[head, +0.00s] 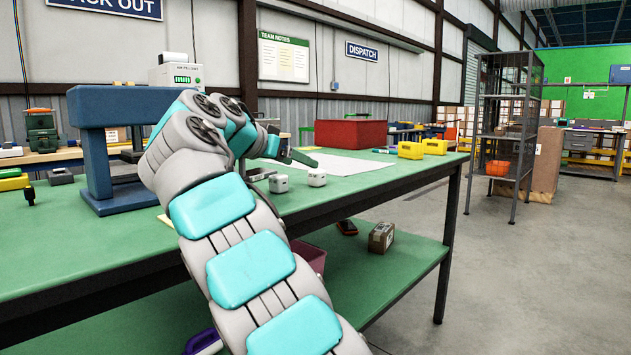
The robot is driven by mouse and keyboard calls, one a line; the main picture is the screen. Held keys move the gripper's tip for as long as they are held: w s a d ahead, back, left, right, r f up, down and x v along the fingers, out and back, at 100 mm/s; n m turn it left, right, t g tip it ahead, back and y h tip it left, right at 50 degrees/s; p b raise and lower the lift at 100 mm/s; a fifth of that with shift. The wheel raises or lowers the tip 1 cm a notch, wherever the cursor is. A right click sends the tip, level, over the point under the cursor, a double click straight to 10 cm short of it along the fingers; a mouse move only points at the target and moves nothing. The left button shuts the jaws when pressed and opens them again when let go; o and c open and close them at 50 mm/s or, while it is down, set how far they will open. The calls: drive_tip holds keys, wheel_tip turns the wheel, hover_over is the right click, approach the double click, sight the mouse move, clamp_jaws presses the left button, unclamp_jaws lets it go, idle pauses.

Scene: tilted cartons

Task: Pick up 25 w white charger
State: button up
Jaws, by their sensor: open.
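Two small white cube-shaped blocks that look like chargers sit on the green tabletop (420,178). One white charger (278,184) is on the left and the other white charger (317,178) is a little to its right. I cannot read a wattage on either. My gripper (288,152) is open above and behind them, apart from both. Its near side is partly hidden by my arm, and I see nothing held in it.
A blue stand (95,150) is left of my arm. A white sheet (335,165), a red bin (350,133) and yellow cases (411,150) lie beyond the chargers. A small carton (381,237) is on the lower shelf (400,265). The table's right part is mostly clear.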

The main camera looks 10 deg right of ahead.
sight(314, 171)
drive_tip(key=x, duration=0.5)
drive_tip(key=shift+d+f+b, duration=0.35)
drive_tip(key=shift+f+b, duration=0.05)
drive_tip(key=shift+f, duration=0.1)
drive_tip(key=shift+w+d+f, duration=0.1)
drive_tip(key=shift+w+d, duration=0.15)
drive_tip(key=shift+d, duration=0.05)
drive_tip(key=shift+c, duration=0.2)
clamp_jaws()
